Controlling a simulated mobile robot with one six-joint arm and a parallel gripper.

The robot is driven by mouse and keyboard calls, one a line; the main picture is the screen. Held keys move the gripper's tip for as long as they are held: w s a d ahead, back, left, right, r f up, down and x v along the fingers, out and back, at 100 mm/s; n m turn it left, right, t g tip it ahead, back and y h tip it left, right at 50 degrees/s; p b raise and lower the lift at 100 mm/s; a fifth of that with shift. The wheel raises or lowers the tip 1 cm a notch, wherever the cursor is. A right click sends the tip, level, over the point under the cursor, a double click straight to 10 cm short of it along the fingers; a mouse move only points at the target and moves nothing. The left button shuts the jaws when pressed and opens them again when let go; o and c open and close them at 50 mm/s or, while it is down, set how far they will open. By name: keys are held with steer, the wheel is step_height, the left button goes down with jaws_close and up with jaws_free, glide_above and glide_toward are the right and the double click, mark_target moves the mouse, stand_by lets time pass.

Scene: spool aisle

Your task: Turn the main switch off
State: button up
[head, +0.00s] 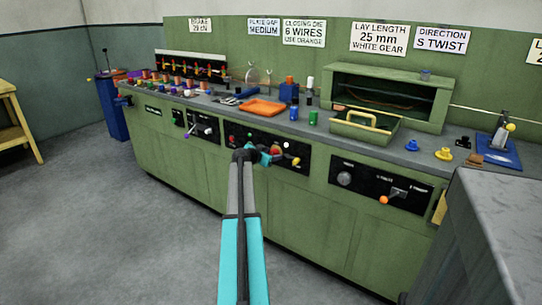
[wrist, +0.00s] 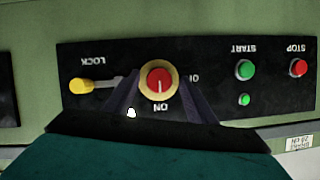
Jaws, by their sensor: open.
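The main switch is a red knob on a yellow ring (wrist: 159,81) on a black panel (wrist: 215,75). In the wrist view, which is upside down, its pale mark appears to point at ON. The label OFF is partly hidden by a finger. My gripper (wrist: 162,88) is open, with one dark finger on each side of the knob; I cannot tell if they touch it. In the head view my gripper (head: 266,156) is right at the panel and partly covers the switch (head: 276,150).
On the same panel are a yellow LOCK lever (wrist: 82,86), a green START button (wrist: 245,69) and a red STOP button (wrist: 298,68). A grey block (head: 490,230) stands at the right front. Floor at left is clear.

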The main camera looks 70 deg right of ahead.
steer(key=shift+c, duration=0.2)
steer(key=c, duration=1)
steer(key=shift+s+a+f, duration=0.1)
